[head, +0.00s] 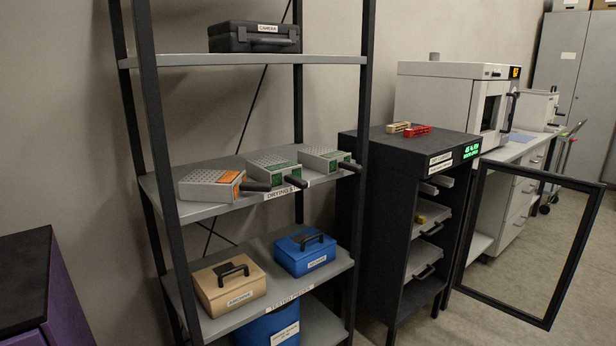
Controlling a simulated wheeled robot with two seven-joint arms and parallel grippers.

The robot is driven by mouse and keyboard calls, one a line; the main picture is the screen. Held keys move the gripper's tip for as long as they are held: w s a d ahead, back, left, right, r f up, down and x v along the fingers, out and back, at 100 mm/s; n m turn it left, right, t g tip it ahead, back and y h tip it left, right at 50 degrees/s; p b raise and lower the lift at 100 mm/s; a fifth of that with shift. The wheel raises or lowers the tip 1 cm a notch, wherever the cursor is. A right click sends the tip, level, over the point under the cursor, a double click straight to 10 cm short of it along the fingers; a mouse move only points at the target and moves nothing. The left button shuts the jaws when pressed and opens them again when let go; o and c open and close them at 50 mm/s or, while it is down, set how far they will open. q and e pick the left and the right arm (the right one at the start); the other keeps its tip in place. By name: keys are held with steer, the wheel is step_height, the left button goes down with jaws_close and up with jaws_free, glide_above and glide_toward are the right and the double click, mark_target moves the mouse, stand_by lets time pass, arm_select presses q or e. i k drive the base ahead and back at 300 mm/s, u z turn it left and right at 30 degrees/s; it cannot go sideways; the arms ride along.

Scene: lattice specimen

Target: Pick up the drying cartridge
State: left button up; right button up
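Three grey perforated cartridges with black handles lie side by side on the middle shelf (205,211) of the rack, above a label that begins "DRYING". The left cartridge (211,184) has orange patches on its top and front. The middle cartridge (272,165) and the right cartridge (324,157) have green patches. Their handles point to the right, out past the shelf's front edge. I cannot tell from the task which of the three is meant. Neither of my grippers shows in the head view.
A black case (254,38) sits on the upper shelf. Tan (231,289) and blue (304,253) boxes stand on the lower shelf. Rack posts flank the shelves. Right of the rack stands a dark cabinet (400,150) with its framed door (568,262) swung open. A purple-sided unit (70,300) is at left.

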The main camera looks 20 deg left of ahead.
mark_target(206, 186)
steer(key=z, duration=0.5)
steer(key=i, duration=0.8)
steer(key=u, duration=0.55)
steer(key=i, duration=0.75)
steer(key=u, duration=0.9)
